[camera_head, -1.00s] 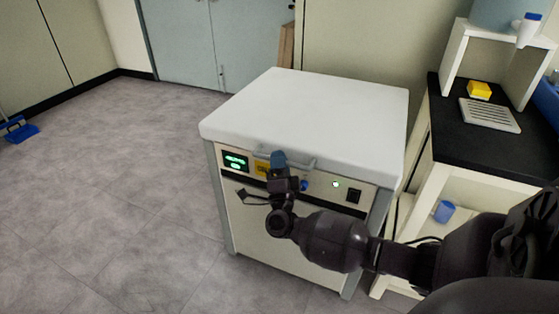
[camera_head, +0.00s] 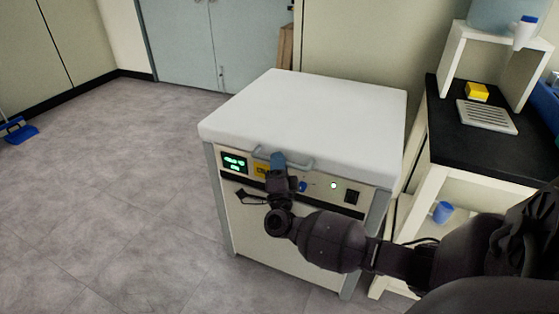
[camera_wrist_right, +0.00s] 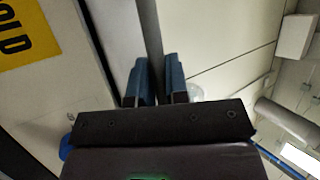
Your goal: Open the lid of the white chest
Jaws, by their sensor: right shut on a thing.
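The white chest (camera_head: 228,215) stands in the middle of the head view with its white lid (camera_head: 310,115) down flat on top. A grey bar handle (camera_head: 302,165) runs along the lid's front edge. My right gripper (camera_head: 277,160) is at the front of the chest, shut on the handle. In the right wrist view the handle bar (camera_wrist_right: 151,40) passes between the two blue fingertips (camera_wrist_right: 158,80). The part of the handle behind the fingers is hidden in the head view. My left gripper is not in view.
The front panel has a green display (camera_head: 235,163), a yellow label (camera_head: 262,171) and a black switch (camera_head: 351,197). A black-topped bench (camera_head: 465,150) with a yellow block (camera_head: 477,92) stands close on the right.

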